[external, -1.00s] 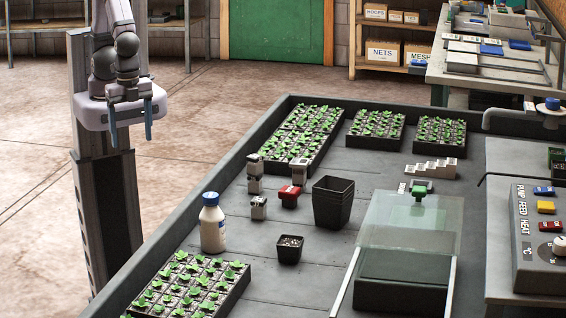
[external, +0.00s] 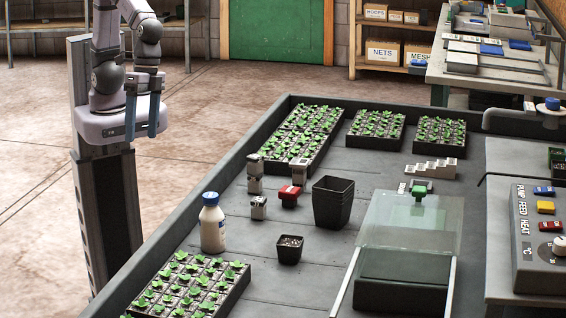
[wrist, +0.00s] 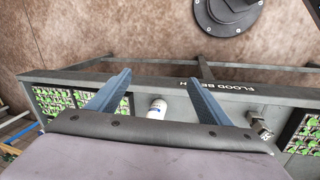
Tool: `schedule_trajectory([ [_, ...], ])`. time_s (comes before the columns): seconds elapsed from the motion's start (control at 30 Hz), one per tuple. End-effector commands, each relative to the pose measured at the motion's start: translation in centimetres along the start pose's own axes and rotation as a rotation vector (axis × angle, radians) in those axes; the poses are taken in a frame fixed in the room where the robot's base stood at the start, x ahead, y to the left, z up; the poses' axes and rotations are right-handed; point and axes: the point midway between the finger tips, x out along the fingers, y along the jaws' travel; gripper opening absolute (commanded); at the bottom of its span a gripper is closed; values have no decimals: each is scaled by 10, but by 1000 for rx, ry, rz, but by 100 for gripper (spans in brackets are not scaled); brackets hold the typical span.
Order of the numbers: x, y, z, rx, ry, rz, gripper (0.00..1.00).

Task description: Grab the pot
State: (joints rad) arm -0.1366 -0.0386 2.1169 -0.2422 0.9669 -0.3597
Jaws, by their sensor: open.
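A small black square pot with soil in it (external: 289,249) stands upright on the grey bench, right of a white bottle. A taller black pot, seemingly a nested stack (external: 332,203), stands behind it to the right. I cannot tell which one the task names. My gripper (external: 142,137) is open and empty, its blue fingers pointing down, high at the left beyond the bench's edge and far from both pots. In the wrist view my two fingers (wrist: 157,73) are spread apart with nothing between them at their tips. I make out neither pot in that view.
The white bottle with a blue cap (external: 212,224) stands left of the small pot. Several small blocks, one red (external: 290,196), are near the tall pot. Seedling trays (external: 190,287) fill the front and back. A clear panel (external: 410,225) stands right. A raised rim edges the bench.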

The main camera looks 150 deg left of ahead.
Motion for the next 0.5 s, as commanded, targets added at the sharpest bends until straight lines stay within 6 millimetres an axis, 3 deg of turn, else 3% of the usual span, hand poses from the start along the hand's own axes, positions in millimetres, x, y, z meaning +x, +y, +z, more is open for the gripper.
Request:
schedule_trajectory([
  [0.03, 12, 6, -21, -101, 8, 38, 72],
  [0.3, 28, 44, -156, -772, -8, 344, 72],
  [0.5, 28, 43, -258, -1221, -96, 606, 72],
])
